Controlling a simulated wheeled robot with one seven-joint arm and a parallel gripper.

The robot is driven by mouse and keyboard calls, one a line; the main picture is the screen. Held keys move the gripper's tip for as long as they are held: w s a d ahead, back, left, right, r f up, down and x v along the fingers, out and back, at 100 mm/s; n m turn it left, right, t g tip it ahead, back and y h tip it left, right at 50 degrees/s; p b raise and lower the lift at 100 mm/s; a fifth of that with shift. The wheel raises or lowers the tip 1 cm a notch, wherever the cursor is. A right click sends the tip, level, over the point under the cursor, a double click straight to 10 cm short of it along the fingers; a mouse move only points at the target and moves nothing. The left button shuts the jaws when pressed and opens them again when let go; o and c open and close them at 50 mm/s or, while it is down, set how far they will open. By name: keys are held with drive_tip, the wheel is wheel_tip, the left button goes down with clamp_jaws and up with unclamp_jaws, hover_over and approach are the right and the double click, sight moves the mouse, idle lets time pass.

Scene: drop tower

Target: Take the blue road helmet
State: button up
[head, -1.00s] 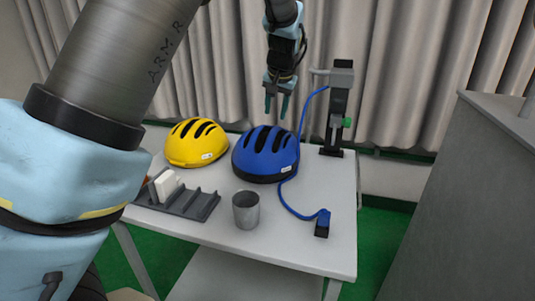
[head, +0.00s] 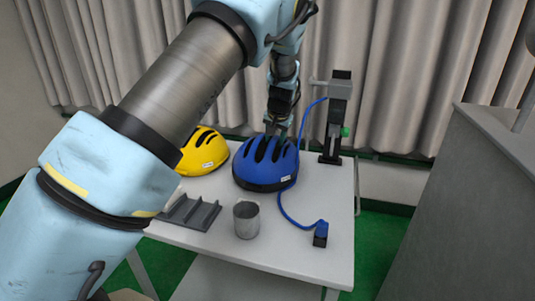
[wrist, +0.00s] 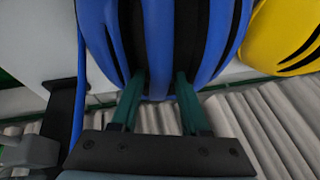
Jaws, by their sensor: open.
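The blue road helmet (head: 266,166) sits on the white table, with dark vents along its top and a black lower rim. My gripper (head: 278,137) is at the helmet's far upper side, pointing down. In the wrist view the blue helmet (wrist: 165,45) fills the upper middle. The two green fingers of my gripper (wrist: 158,88) are open and apart, their tips at the helmet's edge over its ribs and vents. I cannot tell whether they touch it.
A yellow helmet (head: 203,152) stands left of the blue one. A grey slotted rack (head: 188,213) and a metal cup (head: 246,220) are in front. A black stand (head: 336,118) is at the back right, with a blue cable (head: 284,208) running close beside the blue helmet.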

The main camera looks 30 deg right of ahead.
drive_tip(key=shift+f, duration=0.1)
drive_tip(key=shift+c, duration=0.3)
clamp_jaws()
idle(1.1)
